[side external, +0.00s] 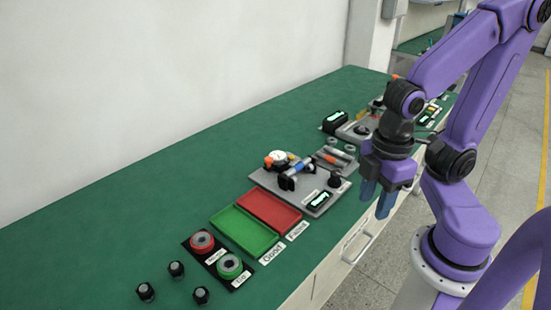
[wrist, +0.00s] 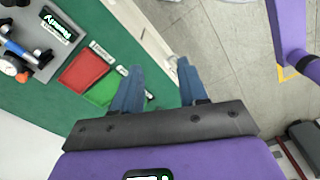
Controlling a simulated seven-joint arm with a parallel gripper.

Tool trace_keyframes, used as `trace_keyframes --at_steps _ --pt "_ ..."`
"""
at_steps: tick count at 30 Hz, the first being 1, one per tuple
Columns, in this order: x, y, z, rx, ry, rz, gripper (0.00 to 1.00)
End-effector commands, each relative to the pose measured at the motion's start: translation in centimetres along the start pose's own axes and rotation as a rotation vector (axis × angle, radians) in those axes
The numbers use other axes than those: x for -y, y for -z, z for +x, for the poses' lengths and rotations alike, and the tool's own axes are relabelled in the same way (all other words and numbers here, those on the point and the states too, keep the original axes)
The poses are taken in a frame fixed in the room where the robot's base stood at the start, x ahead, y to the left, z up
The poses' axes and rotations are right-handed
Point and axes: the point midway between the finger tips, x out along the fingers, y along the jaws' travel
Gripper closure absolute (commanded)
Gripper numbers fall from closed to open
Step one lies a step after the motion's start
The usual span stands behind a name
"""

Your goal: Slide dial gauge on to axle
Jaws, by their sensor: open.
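The dial gauge (side external: 277,158) has a round white face and an orange part, and sits at the back left of a grey fixture plate (side external: 262,180). It also shows at the left edge of the wrist view (wrist: 10,67). A blue and silver shaft, which looks like the axle (side external: 297,170), lies on black supports beside the gauge; it shows in the wrist view too (wrist: 20,50). I cannot tell whether gauge and axle touch. My gripper (side external: 379,202) is open and empty, pointing down near the bench's front edge, to the right of the plate; its blue fingers (wrist: 158,88) are apart.
Red (side external: 270,212) and green (side external: 243,232) trays lie left of the plate. Red and green buttons (side external: 203,243) and several black knobs (side external: 176,269) are further left. More fixtures (side external: 352,130) stand behind at right. The bench's back left is clear.

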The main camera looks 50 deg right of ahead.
Motion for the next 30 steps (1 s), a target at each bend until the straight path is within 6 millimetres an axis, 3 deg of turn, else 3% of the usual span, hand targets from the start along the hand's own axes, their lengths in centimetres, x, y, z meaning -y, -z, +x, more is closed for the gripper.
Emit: trace_keyframes --at_steps 8,9,10,16,23,30 --pt "0.0 0.0 0.0 0.000 0.000 0.000 0.57" --pt "0.0 0.0 0.0 0.000 0.000 0.000 0.54" --pt "0.0 0.0 0.0 0.000 0.000 0.000 0.44" --pt "-1.7 2.0 -0.3 0.003 -0.023 -0.047 0.44" --pt "-8.3 7.4 -0.9 0.036 -0.098 -0.221 0.44" --pt "-17.2 11.6 -0.8 0.113 -0.165 -0.419 0.44"
